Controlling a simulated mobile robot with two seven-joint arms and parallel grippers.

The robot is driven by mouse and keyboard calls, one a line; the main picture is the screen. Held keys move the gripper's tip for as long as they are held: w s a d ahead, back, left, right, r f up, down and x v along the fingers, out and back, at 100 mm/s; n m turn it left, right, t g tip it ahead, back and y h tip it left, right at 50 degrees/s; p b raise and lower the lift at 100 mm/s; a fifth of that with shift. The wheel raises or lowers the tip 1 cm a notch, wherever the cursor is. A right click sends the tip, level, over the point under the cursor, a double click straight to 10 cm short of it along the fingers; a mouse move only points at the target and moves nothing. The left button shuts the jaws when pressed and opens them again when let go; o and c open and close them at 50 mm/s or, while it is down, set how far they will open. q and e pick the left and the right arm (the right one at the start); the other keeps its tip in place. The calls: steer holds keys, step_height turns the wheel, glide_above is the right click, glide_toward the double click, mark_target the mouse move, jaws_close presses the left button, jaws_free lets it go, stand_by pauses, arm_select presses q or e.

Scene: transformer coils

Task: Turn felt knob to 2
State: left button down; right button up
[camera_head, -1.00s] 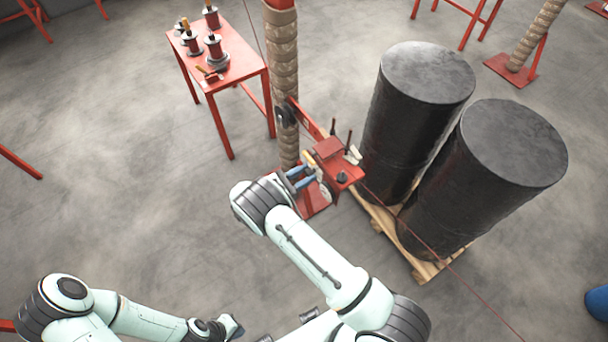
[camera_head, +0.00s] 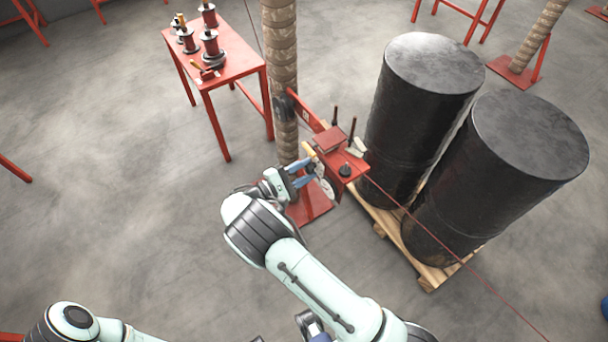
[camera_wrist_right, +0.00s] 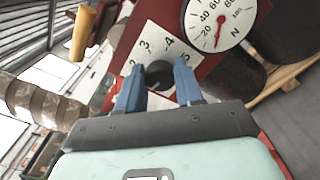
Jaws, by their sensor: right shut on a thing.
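The felt knob (camera_wrist_right: 159,75) is black and round. It sits on a white dial plate (camera_wrist_right: 146,50) on a red device (camera_head: 346,176) beside a wrapped post. The printed numbers 2, 3, 4 and 5 show around it. In the right wrist view, the blue fingers of my right gripper (camera_wrist_right: 157,88) lie on both sides of the knob, shut on it. My right gripper (camera_head: 309,172) also shows at the device's left side in the head view. The knob's pointer mark cannot be made out.
A round gauge (camera_wrist_right: 218,22) marked N sits beside the dial, its red needle near the low end. Two black drums (camera_head: 424,75) stand on a wooden pallet (camera_head: 429,275) to the right. A red table (camera_head: 240,65) with spools stands at the back left. A thin red line runs right.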

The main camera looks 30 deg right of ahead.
steer(key=shift+f+m+b, duration=0.1)
steer(key=shift+m+b, duration=0.55)
steer(key=shift+m, duration=0.25)
steer(key=shift+m+b, duration=0.6)
steer(key=shift+m, duration=0.4)
steer(key=m+b, duration=0.2)
steer(key=m, duration=0.1)
arm_select(q)
steer(key=shift+t, duration=0.4)
steer(key=shift+w+f+b, duration=0.25)
steer(key=shift+f, duration=0.65)
steer(key=shift+w+f+b, duration=0.2)
steer(key=shift+w+f, duration=0.1)
steer(key=shift+f, duration=0.55)
steer(key=shift+w+f+b, duration=0.25)
steer(key=shift+f, duration=0.65)
arm_select(e)
steer(key=shift+m, duration=1.7)
steer(key=o, duration=1)
